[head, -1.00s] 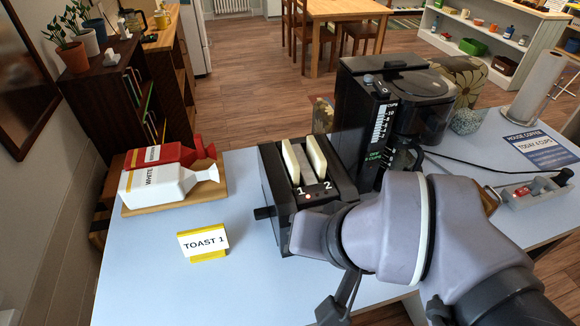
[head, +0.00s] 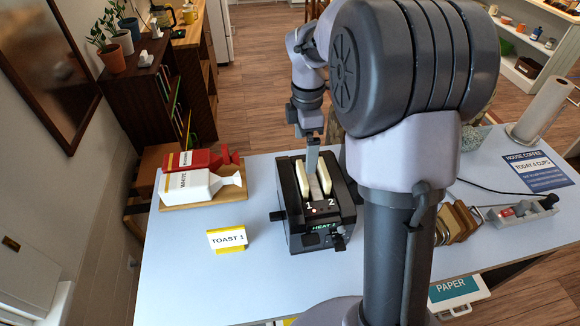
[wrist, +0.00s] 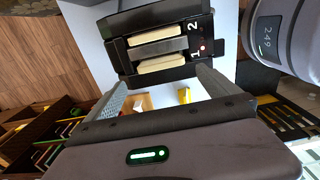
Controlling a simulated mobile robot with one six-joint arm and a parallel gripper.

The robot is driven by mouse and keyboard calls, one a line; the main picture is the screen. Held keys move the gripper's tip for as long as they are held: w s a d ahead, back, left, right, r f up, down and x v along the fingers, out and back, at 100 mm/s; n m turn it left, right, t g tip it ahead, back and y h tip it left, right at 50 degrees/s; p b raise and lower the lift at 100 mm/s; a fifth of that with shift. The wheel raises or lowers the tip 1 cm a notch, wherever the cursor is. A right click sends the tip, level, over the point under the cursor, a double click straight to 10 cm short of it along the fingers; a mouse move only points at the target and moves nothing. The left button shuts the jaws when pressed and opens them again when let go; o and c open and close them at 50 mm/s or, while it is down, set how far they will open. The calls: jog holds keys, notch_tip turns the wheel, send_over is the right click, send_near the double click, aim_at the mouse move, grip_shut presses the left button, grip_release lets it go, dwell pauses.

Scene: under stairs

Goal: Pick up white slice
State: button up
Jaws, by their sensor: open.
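Two pale bread slices stand upright in the black toaster (head: 318,225), partly sticking out. One slice (head: 302,180) is in slot 1 and the other (head: 325,178) in slot 2. In the wrist view the slot 1 slice (wrist: 162,64) is nearer my fingers than the slot 2 slice (wrist: 158,35). The slices look alike, so I cannot tell which bread each is. My gripper (head: 312,158) is above the toaster's back; in the wrist view its fingers (wrist: 160,82) are wide apart with nothing between them.
A white bag marked WHITE (head: 190,187) and a red bag (head: 200,160) lie on a wooden board at the left. A TOAST 1 card (head: 227,237) stands in front. My arm hides the coffee maker's place. A wooden-and-metal item (head: 455,222) lies right of it.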

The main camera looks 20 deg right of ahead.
aim_at(302, 182)
notch_tip(302, 182, down, 14)
jog(key=b, duration=0.3)
jog(key=shift+a+b, duration=0.15)
jog(key=shift+b, duration=0.2)
jog(key=shift+c, duration=0.4)
jog(key=c, duration=0.5)
notch_tip(302, 182, up, 18)
jog(key=p, duration=1.1)
jog(key=shift+r, duration=0.1)
